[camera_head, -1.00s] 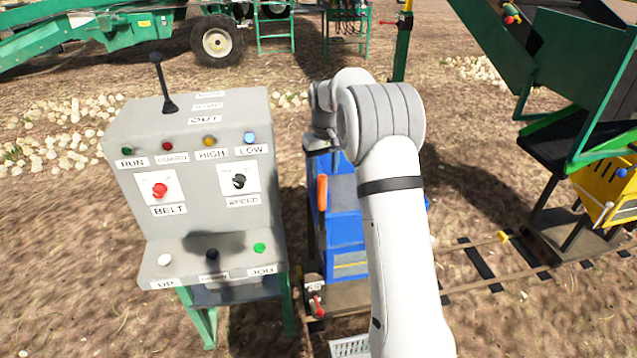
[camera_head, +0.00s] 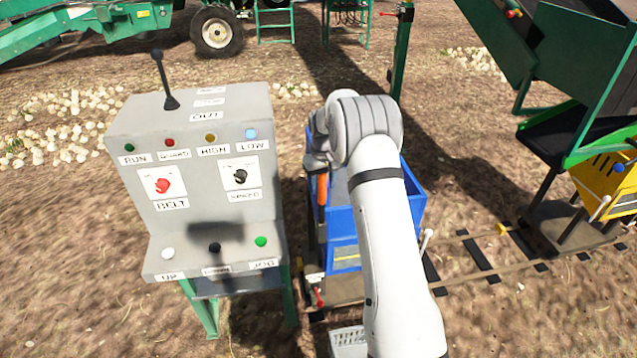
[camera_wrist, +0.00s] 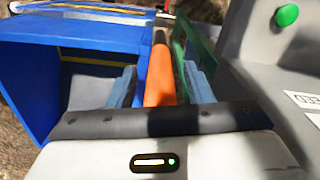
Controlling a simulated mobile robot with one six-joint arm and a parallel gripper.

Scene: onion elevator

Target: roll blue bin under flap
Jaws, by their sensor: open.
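The blue bin (camera_head: 411,197) stands on the rail track beside the grey control panel, partly hidden by my arm. An upright orange handle (camera_head: 322,196) is at its left side. In the wrist view the blue bin (camera_wrist: 28,75) is at the left, and the orange handle (camera_wrist: 159,80) runs between my open fingers. My gripper (camera_wrist: 160,86) has one finger on each side of the handle; I cannot tell whether either touches it. In the head view my gripper is mostly hidden near the handle's top. I cannot clearly make out the flap; the green elevator (camera_head: 575,60) is at upper right.
The grey control panel (camera_head: 195,130) with knobs and buttons stands close left of the handle. The rails (camera_head: 478,254) run right to a yellow bin (camera_head: 606,183) under the elevator. The visible track between the bins looks clear.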

